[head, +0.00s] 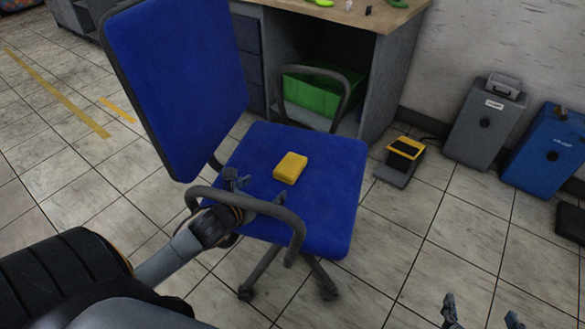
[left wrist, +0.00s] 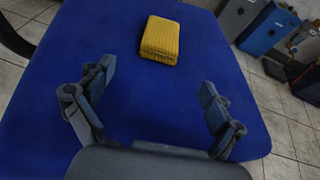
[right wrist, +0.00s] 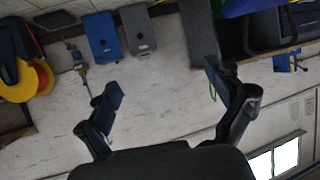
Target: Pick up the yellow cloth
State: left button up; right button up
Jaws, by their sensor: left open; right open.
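The yellow cloth (head: 290,167) is a folded block lying on the blue seat of the office chair (head: 335,215). My left gripper (head: 257,190) is over the seat, to the left of the cloth and a little nearer to me, by the chair's armrest. In the left wrist view, the cloth (left wrist: 161,40) lies ahead of the open fingers (left wrist: 155,88), with nothing between them. My right gripper (head: 482,318) shows at the bottom right edge of the head view, away from the chair. In the right wrist view, its fingers (right wrist: 165,82) are apart and empty.
The chair's near armrest (head: 275,210) curves beside my left arm, and its blue backrest (head: 175,80) rises at the left. A desk (head: 390,70) with a green crate (head: 312,95) stands behind. A yellow-black pedal (head: 405,150), grey box (head: 485,122) and blue box (head: 545,150) stand right.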

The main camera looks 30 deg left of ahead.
aim_at(284, 172)
pick_arm(q)
jog(key=b+x, duration=0.2)
jog(key=x, duration=0.5)
jog(key=shift+f, duration=0.1)
jog(key=shift+w, duration=0.15)
jog(key=shift+w+f, duration=0.1)
jog(key=shift+w, duration=0.15)
jog(key=b+x, duration=0.2)
jog(key=x, duration=0.2)
jog(key=shift+w+b, duration=0.25)
jog(key=shift+b, duration=0.1)
jog(key=shift+w, duration=0.2)
jog(key=c, duration=1.1)
pick_arm(e)
notch_tip(284, 172, up, 20)
jog(key=s+a+t+y, duration=0.2)
jog(key=t+y, duration=0.2)
jog(key=t, duration=0.9)
jog(key=shift+a+n, duration=0.15)
jog(key=shift+n, duration=0.15)
